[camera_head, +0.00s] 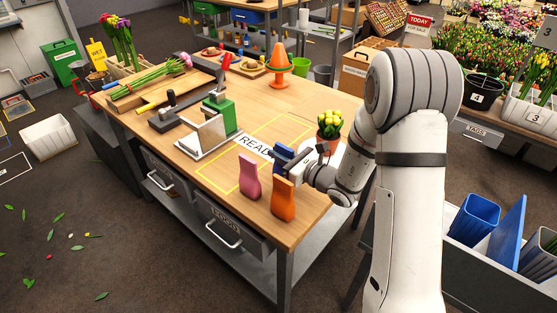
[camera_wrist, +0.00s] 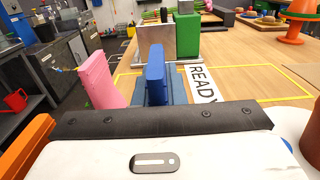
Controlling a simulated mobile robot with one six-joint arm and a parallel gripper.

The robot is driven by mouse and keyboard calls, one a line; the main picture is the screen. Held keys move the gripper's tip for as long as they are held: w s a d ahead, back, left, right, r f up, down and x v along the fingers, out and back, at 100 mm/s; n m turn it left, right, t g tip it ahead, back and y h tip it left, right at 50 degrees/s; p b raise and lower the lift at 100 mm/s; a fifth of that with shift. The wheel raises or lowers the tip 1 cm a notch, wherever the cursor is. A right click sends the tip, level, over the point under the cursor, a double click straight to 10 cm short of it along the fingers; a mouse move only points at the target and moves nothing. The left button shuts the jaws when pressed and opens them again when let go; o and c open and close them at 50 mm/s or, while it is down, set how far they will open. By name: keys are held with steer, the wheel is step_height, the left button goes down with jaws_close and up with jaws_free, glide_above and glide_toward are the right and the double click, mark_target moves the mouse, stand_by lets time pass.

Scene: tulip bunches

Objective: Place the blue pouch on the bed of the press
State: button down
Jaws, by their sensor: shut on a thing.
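The blue pouch (camera_head: 281,153) is upright at my gripper (camera_head: 287,162), beside the READY marking on the table. In the wrist view the blue pouch (camera_wrist: 155,72) stands between the dark fingers of my gripper (camera_wrist: 158,92), which is shut on it. Its lower part is hidden by the fingers, and I cannot tell whether it touches the table. The press (camera_head: 222,112) has a green body, a red-tipped lever and a pale metal bed (camera_head: 202,142). It stands farther back; the wrist view shows its green body (camera_wrist: 187,36) beyond the pouch.
A pink pouch (camera_head: 249,178) and an orange pouch (camera_head: 283,200) stand near the table's front edge, close to my gripper. A pot of yellow tulips (camera_head: 329,130) is right behind it. An orange cone (camera_head: 279,70) is at the back. A yellow-outlined area lies mostly clear before the press.

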steer(key=shift+f, duration=0.8)
steer(key=shift+f, duration=0.2)
steer(key=c, duration=1.5)
jaws_free()
steer(key=shift+r, duration=0.15)
